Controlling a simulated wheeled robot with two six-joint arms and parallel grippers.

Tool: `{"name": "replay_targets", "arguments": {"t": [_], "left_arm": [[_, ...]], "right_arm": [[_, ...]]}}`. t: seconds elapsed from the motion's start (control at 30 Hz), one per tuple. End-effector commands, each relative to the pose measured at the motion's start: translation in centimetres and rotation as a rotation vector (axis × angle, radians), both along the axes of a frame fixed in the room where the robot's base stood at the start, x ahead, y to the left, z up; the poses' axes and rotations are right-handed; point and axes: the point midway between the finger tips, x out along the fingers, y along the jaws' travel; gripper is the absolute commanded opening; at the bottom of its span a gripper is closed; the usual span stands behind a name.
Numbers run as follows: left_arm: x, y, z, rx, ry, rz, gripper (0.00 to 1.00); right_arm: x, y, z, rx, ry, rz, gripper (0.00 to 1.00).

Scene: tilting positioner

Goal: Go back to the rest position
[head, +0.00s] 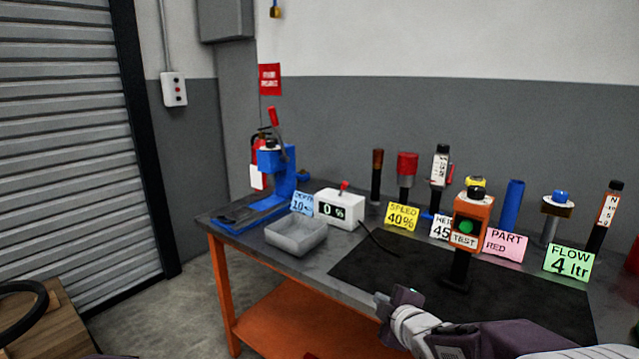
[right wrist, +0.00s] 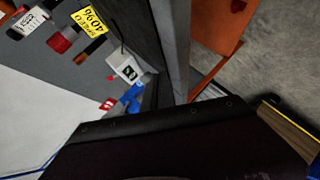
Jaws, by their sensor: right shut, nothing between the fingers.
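My right gripper (head: 392,300) is at the lower middle of the head view, with its arm coming in from the lower right. It is shut and empty, in front of the workbench's front edge as seen in the picture. It appears to touch nothing, though its exact height over the bench is hard to tell. A large dark shape fills the lower part of the right wrist view. My left gripper is not in view.
The workbench (head: 222,243) holds a black mat (head: 400,272), grey tray (head: 297,237), blue press (head: 283,175), white counter box (head: 340,208), orange test-button stand (head: 472,222) and several sign cards. A wooden box (head: 45,315) stands at lower left. Floor between is clear.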

Motion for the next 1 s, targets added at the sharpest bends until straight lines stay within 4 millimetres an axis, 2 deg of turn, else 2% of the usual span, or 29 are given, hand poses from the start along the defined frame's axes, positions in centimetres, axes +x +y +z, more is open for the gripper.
{"name": "replay_targets", "arguments": {"t": [0.17, 0.3, 0.4, 0.5, 0.53, 0.57, 0.6, 0.9, 1.0], "left_arm": [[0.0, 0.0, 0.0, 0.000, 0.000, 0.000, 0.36], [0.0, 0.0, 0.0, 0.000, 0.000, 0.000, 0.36], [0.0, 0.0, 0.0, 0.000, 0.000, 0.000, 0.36], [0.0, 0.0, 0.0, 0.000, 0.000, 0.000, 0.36], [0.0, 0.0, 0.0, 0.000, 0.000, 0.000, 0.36], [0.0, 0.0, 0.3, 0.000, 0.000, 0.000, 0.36], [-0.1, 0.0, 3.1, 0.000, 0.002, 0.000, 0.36], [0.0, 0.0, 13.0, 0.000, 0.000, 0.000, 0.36], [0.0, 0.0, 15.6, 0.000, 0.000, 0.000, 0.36]], "right_arm": [[-6.9, -2.7, -6.9, 0.224, 0.344, -0.284, 0.00], [-14.1, -3.7, -11.9, 0.399, 0.626, -0.566, 0.00], [-19.1, -3.8, -14.3, 0.495, 0.800, -0.769, 0.00], [-23.9, -3.5, -15.8, 0.585, 0.957, -1.007, 0.00], [-24.9, -3.4, -15.9, 0.613, 0.986, -1.081, 0.00], [-25.1, -3.4, -15.6, 0.644, 0.986, -1.135, 0.00], [-24.9, -3.4, -12.7, 0.638, 0.982, -1.121, 0.00], [-24.8, -3.4, -2.8, 0.635, 0.980, -1.114, 0.00], [-24.8, -3.4, -0.2, 0.634, 0.979, -1.114, 0.00]]}}
